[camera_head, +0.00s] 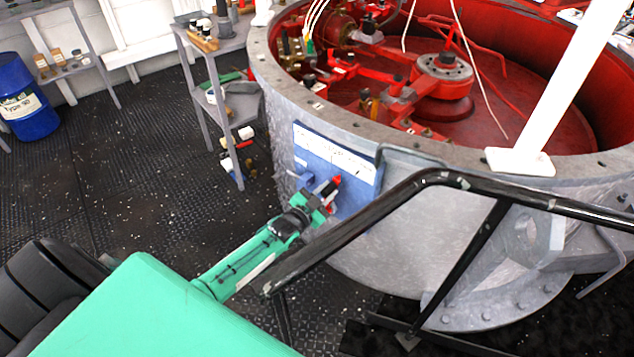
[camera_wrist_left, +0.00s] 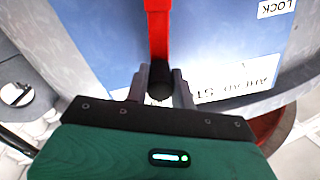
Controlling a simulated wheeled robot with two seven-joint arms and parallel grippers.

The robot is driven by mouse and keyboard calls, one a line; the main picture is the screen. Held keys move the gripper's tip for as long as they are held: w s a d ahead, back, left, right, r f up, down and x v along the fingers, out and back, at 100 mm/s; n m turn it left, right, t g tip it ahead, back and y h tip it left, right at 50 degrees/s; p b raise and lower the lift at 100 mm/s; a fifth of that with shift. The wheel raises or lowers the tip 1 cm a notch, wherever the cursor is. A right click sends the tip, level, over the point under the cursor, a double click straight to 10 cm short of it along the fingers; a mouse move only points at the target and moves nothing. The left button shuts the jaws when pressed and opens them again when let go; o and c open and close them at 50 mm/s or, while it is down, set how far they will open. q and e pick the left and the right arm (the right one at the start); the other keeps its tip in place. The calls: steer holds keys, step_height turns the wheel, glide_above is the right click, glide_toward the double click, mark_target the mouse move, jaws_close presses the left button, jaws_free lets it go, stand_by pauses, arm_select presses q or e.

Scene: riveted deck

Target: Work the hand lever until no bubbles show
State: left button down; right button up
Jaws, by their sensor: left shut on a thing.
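A blue panel (camera_head: 312,150) with white label strips is mounted on the side of the big grey round housing (camera_head: 275,100). A red lever (camera_head: 336,181) stands out from the panel; it also shows in the left wrist view (camera_wrist_left: 158,35), running up from between the fingers. My left gripper (camera_head: 325,195) is at the panel, and in the wrist view its fingers (camera_wrist_left: 160,88) are shut on the lever's dark lower end. I see no bubbles in either view. My right gripper is not in view.
A black handrail (camera_head: 400,190) crosses in front of the housing, close to the right of my left arm. A grey shelf stand (camera_head: 222,95) with tools is behind the panel to the left. A blue drum (camera_head: 28,105) stands far left.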

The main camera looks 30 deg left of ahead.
arm_select(q)
steer(key=shift+s+d+f+m, duration=0.1)
steer(key=shift+d+f+m, duration=0.15)
steer(key=shift+d, duration=0.25)
steer(key=shift+s+d+f+m, duration=0.1)
steer(key=shift+d+m, duration=0.25)
steer(key=shift+d, duration=0.15)
steer(key=shift+s+d+f+m, duration=0.1)
steer(key=shift+d+f+m, duration=0.15)
steer(key=shift+d, duration=0.25)
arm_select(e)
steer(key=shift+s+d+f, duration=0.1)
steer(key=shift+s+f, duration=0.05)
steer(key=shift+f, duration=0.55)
arm_select(q)
steer(key=c, duration=1.2)
jaws_free()
steer(key=shift+r, duration=0.1)
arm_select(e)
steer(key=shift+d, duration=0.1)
arm_select(q)
steer(key=shift+a, duration=0.15)
